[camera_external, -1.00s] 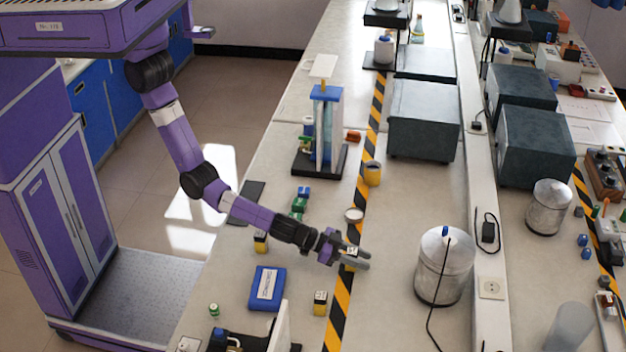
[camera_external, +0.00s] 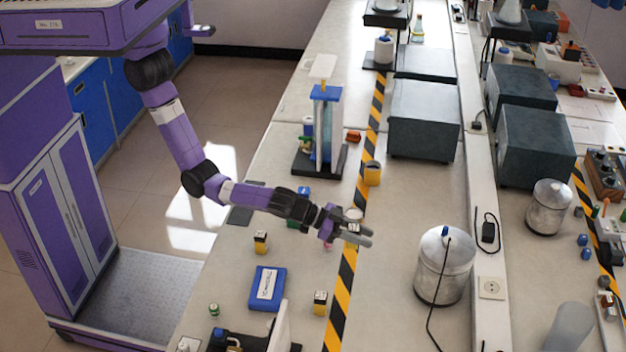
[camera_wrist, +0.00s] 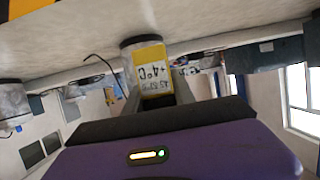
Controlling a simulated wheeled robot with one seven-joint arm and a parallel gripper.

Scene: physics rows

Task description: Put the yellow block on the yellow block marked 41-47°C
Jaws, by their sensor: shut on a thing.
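My gripper (camera_external: 362,236) is shut on a yellow block (camera_wrist: 150,68) with a white label, held above the bench beside the striped tape. The label shows "4°C" and other characters too small to read surely. In the external view the held block (camera_external: 353,228) is partly covered by the fingers. Two other yellow blocks with dark tops stand on the bench: one (camera_external: 260,241) left of my gripper, below my forearm, and one (camera_external: 320,302) nearer the camera by the tape. Their markings are too small to read, so I cannot tell which is 41-47°C.
A blue box (camera_external: 267,288) lies between the two standing blocks. A metal canister (camera_external: 444,265) stands right of my gripper. A yellow cup (camera_external: 372,173) and a rack with a dark base (camera_external: 320,160) stand farther back. Bench between tape and canister is clear.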

